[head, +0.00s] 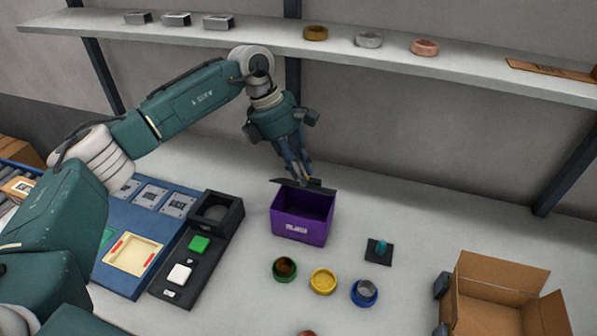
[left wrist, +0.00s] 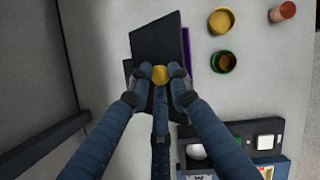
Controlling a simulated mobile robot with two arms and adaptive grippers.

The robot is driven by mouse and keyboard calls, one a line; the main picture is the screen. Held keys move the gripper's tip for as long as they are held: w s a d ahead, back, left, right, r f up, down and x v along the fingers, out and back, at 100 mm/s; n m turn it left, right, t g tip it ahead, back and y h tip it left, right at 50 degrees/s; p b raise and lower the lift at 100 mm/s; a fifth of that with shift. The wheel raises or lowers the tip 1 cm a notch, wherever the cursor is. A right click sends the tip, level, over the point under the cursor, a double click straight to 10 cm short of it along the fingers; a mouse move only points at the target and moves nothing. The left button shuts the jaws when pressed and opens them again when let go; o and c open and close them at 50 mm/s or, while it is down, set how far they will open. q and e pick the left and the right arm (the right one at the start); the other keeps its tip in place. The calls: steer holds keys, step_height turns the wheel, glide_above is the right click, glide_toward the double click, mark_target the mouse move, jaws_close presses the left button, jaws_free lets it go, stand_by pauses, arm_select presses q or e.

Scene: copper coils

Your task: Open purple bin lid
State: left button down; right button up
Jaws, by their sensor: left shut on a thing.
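The purple bin (head: 303,229) stands on the table in the middle of the head view, with a white label on its front. Its dark lid (head: 289,183) is raised at the back edge, and part of the bin's dark inside shows. My left gripper (head: 306,179) is above the lid, shut on a small yellow knob. In the left wrist view the yellow knob (left wrist: 160,75) sits between the fingers of the gripper (left wrist: 159,83). The dark lid (left wrist: 158,41) lies under them, with a strip of the purple bin (left wrist: 186,50) beside it. My right gripper is not in view.
Green (head: 285,269), yellow (head: 323,281) and blue (head: 364,292) round containers stand in front of the bin. A dark panel with a green button (head: 199,244) is at its left. An open cardboard box (head: 503,262) is at the right. A shelf (head: 345,58) runs above the table.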

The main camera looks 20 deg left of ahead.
arm_select(q)
steer(key=shift+f, duration=0.25)
steer(key=c, duration=1.6)
jaws_free()
steer(key=shift+w+f, duration=0.1)
steer(key=shift+w+d+f, duration=0.1)
steer(key=shift+w+f, duration=0.05)
steer(key=shift+w, duration=0.2)
steer(key=shift+s+r, duration=0.25)
steer(key=v, duration=1.2)
steer(key=shift+w, duration=0.15)
